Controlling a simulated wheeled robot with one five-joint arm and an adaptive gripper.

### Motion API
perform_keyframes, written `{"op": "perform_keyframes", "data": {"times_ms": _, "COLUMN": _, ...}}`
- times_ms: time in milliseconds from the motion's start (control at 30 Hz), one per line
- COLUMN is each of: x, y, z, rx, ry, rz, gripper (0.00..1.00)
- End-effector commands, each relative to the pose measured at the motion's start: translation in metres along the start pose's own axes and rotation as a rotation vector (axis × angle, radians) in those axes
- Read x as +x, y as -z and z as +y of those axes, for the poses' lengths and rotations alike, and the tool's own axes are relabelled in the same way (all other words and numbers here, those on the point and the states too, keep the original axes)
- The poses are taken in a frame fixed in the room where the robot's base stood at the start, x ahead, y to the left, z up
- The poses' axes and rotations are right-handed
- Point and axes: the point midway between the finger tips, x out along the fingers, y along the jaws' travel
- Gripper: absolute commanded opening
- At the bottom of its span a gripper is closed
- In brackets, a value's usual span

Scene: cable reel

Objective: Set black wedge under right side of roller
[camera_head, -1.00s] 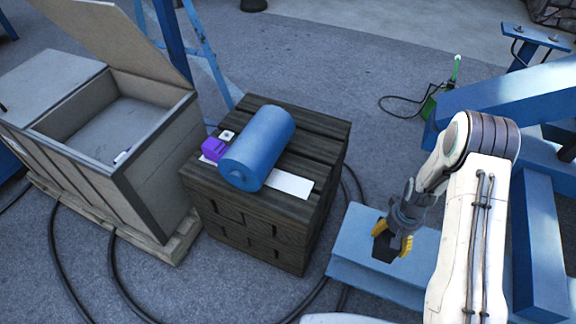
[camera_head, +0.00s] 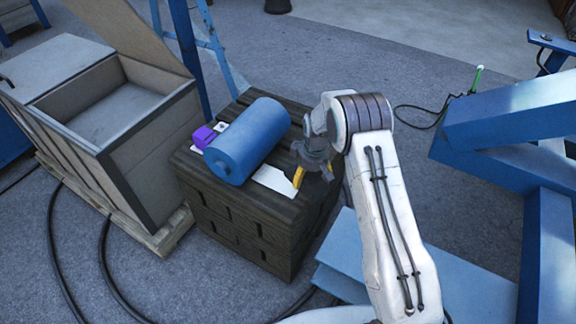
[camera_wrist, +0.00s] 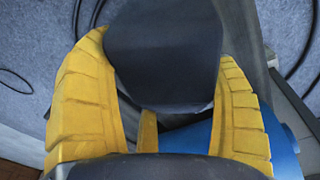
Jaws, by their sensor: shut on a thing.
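The blue roller (camera_head: 246,141) lies on its side on the dark wooden crate (camera_head: 232,225). A purple wedge (camera_head: 204,137) sits against its left side. A white strip (camera_head: 273,179) shows from under the roller on the right. My gripper (camera_head: 307,178) is over the right edge of the crate, to the right of the roller and apart from it in the head view. In the wrist view its yellow fingers are shut on the black wedge (camera_wrist: 165,50). In the head view the wedge is mostly hidden behind the gripper. The roller also shows in the wrist view (camera_wrist: 284,150).
An open grey box (camera_head: 110,105) with a raised lid stands left of the crate. A blue steel beam (camera_head: 345,262) lies right of the crate. Black cables (camera_head: 54,225) run over the floor. A green item (camera_head: 477,80) stands at the upper right.

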Motion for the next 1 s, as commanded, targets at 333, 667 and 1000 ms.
{"op": "perform_keyframes", "data": {"times_ms": 333, "x": -0.012, "y": 0.073, "z": -0.010, "rx": -0.345, "ry": -0.041, "rz": 0.076, "gripper": 0.43}}
{"op": "perform_keyframes", "data": {"times_ms": 667, "x": -0.014, "y": 0.086, "z": -0.014, "rx": -0.420, "ry": -0.050, "rz": 0.088, "gripper": 0.43}}
{"op": "perform_keyframes", "data": {"times_ms": 1000, "x": 0.007, "y": 0.083, "z": -0.015, "rx": -0.419, "ry": -0.049, "rz": 0.087, "gripper": 0.43}}
